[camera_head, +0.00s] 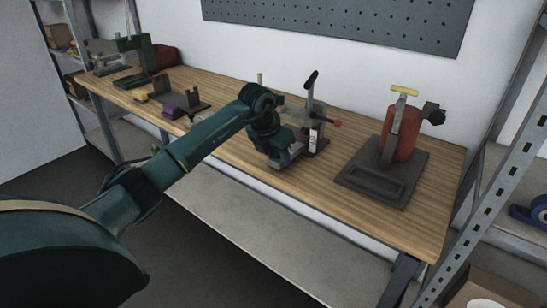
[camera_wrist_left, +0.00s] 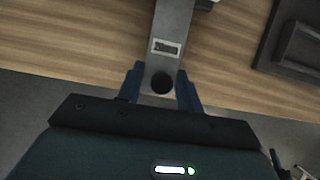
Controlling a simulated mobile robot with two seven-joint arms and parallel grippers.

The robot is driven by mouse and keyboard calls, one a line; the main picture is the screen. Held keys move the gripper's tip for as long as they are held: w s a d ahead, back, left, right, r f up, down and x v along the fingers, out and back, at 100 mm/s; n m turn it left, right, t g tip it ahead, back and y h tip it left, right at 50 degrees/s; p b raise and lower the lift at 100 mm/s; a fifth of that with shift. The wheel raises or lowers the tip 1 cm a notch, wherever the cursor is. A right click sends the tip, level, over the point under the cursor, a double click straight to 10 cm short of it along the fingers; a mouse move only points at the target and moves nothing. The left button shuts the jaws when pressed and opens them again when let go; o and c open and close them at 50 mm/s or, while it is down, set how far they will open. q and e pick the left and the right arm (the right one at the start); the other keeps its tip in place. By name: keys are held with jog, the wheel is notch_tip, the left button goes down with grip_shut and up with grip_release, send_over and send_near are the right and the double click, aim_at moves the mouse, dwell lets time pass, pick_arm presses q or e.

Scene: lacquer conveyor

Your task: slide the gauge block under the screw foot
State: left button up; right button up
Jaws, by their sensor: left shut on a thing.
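My left gripper (camera_head: 283,158) is at the front middle of the bench, low over the wood, just in front of a grey clamp stand (camera_head: 318,112) with a black lever and a red knob. In the left wrist view its two blue fingers (camera_wrist_left: 162,92) are shut on a grey metal piece, apparently the gauge block (camera_wrist_left: 163,62), with a small framed label and a round black spot between the fingertips. The piece reaches away from the gripper. Its far end and the screw foot cannot be made out clearly. My right gripper is not in view.
A red cylinder (camera_head: 399,140) with a yellow top stands on a dark base plate (camera_head: 350,184) to the right. Purple (camera_head: 180,106) and yellow pieces and a green device (camera_head: 136,52) are on the left of the wooden bench (camera_head: 408,218). Bare wood shows at the front right.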

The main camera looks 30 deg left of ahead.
pick_arm(q)
jog(key=shift+w+d+r+b, duration=0.15)
jog(key=shift+w+b, duration=0.15)
jog(key=shift+w, duration=1.35)
jog(key=shift+w+d+f+b, duration=0.1)
jog(key=shift+w+b, duration=0.15)
jog(key=shift+w, duration=1.4)
jog(key=o, duration=1.2)
jog(key=shift+s, duration=0.1)
jog(key=v, duration=1.3)
